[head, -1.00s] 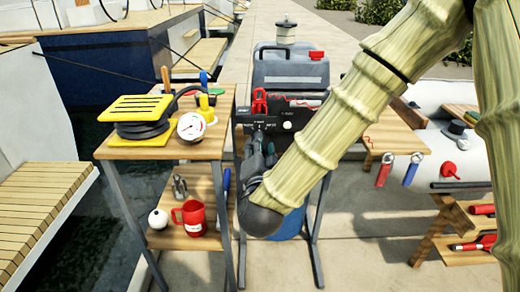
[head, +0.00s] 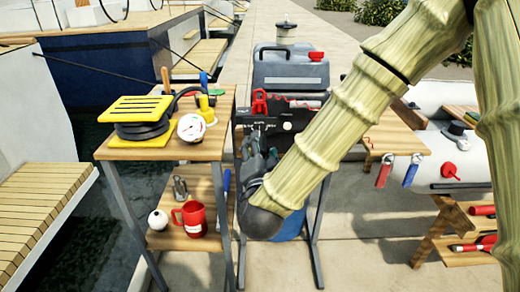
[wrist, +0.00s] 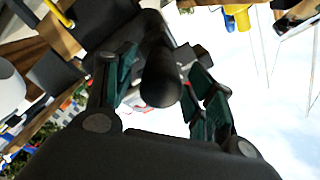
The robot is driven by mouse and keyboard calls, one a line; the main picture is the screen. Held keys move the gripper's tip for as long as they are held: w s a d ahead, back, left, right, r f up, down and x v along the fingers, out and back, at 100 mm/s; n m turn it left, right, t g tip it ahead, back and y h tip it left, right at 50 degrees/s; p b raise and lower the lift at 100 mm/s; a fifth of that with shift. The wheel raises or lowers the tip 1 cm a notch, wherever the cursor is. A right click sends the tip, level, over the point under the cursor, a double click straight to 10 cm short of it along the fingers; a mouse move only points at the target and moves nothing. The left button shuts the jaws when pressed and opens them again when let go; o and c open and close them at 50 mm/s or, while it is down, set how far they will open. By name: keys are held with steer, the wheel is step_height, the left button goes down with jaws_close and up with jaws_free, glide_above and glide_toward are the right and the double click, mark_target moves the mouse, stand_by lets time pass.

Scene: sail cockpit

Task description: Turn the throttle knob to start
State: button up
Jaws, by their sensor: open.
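A black control panel (head: 300,114) with a white round spot stands in front of the grey tank. A dark rounded knob (wrist: 160,78) shows in the wrist view, between the two fingers of my gripper (wrist: 162,85). It looks like the throttle knob, but I see no marking on it. The fingers are apart, with visible room on the right side; I cannot tell whether either touches the knob. In the head view my gripper (head: 256,140) is at the panel's lower left, and its fingers and my arm hide part of the panel.
A red clip-like thing (head: 260,101) stands at the panel's top. A grey tank (head: 290,75) with a red cap is behind.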

steer(key=s, duration=0.7)
steer(key=shift+s, duration=0.1)
steer(key=s+d+f+n+g, duration=0.2)
steer(key=d+f+g, duration=0.1)
steer(key=f, duration=0.8)
steer(key=s+d+f+n+g+y, duration=0.1)
steer(key=s+d+f+n+g, duration=0.15)
steer(key=f, duration=0.75)
steer(key=s+d+f+n+g, duration=0.1)
steer(key=s+d+f+g, duration=0.15)
steer(key=f, duration=0.85)
steer(key=s+d+f+n+g+h, duration=0.15)
steer(key=s+d+f+g, duration=0.35)
steer(key=s+d+f, duration=0.5)
steer(key=s+d+f+n+g+y, duration=0.15)
steer(key=s+d+f+g, duration=0.5)
steer(key=s, duration=0.75)
step_height(320, 180, up, 24)
steer(key=a+t+h+p, duration=0.1)
steer(key=a+p, duration=0.1)
steer(key=p, duration=2.3)
steer(key=shift+w+f+n, duration=0.25)
steer(key=shift+w+n, duration=0.05)
steer(key=shift+n, duration=0.15)
steer(key=shift+t, duration=0.25)
steer(key=shift+c, duration=0.3)
